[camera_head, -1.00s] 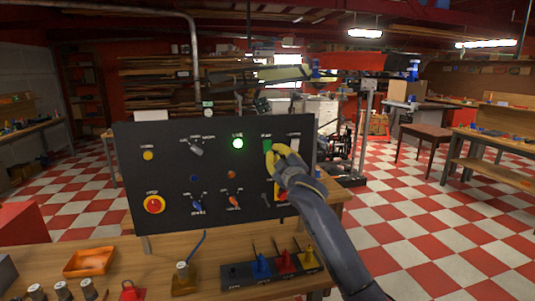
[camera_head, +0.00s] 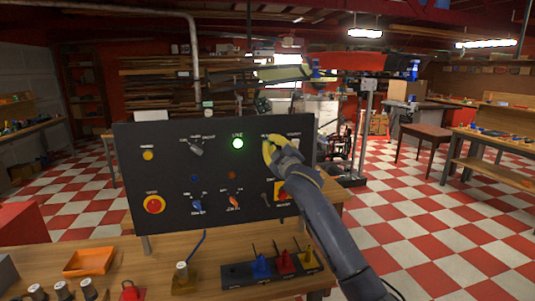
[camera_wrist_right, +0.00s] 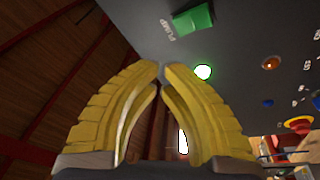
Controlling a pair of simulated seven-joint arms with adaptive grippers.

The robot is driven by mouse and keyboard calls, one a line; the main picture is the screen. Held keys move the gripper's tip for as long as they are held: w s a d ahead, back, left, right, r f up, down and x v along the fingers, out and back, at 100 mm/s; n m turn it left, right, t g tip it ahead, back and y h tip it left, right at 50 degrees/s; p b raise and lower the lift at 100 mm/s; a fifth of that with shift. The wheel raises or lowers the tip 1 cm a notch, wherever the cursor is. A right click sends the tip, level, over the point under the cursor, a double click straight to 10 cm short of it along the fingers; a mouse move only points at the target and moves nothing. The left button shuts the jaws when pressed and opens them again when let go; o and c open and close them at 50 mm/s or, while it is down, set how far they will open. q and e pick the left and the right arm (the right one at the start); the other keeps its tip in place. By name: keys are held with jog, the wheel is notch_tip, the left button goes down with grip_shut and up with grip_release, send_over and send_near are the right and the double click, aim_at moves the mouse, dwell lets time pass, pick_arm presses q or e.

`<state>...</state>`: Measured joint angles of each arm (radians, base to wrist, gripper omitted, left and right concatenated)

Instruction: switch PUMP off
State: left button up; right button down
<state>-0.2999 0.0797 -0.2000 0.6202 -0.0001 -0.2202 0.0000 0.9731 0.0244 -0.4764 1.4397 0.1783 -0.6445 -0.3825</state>
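The black control panel (camera_head: 215,175) stands upright on the bench. The PUMP switch (camera_wrist_right: 193,17) is a green rocker beside its PUMP label in the right wrist view. In the head view my right gripper (camera_head: 268,150) hides the rocker at the panel's upper right. The gripper's yellow fingers (camera_wrist_right: 161,68) curve together, tips nearly meeting, with nothing seen between them. In the wrist view the tips appear apart from the rocker. I cannot tell the rocker's position. My left gripper is not in view.
The panel also has a lit green LINE lamp (camera_head: 238,143), a red stop button (camera_head: 153,204), several knobs and a red handle on a yellow plate (camera_head: 282,190). An orange tray (camera_head: 89,262) and a rack of coloured items (camera_head: 262,268) lie on the bench in front.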

jog(key=w+a+f, duration=0.1)
jog(key=w+f, duration=0.2)
jog(key=w, duration=0.3)
jog(key=shift+a, duration=0.3)
jog(key=shift+w+a+f, duration=0.1)
jog(key=shift+w+f, duration=0.1)
jog(key=shift+w, duration=0.25)
jog(key=shift+w+a+f, duration=0.1)
jog(key=shift+w+f, duration=0.1)
jog(key=shift+w, duration=0.2)
dwell(2.2)
dwell(0.5)
jog(key=shift+s+d+r, duration=0.2)
jog(key=shift+s+r, duration=0.2)
jog(key=shift+s, duration=0.4)
jog(key=shift+s+d+r, duration=0.2)
jog(key=shift+s+r, duration=0.15)
jog(key=shift+s, duration=0.4)
jog(key=shift+s+d+r, duration=0.15)
jog(key=shift+s+r, duration=0.15)
jog(key=shift+s, duration=0.4)
jog(key=shift+s+d+r, duration=0.2)
jog(key=shift+s+r, duration=0.15)
jog(key=shift+s, duration=0.4)
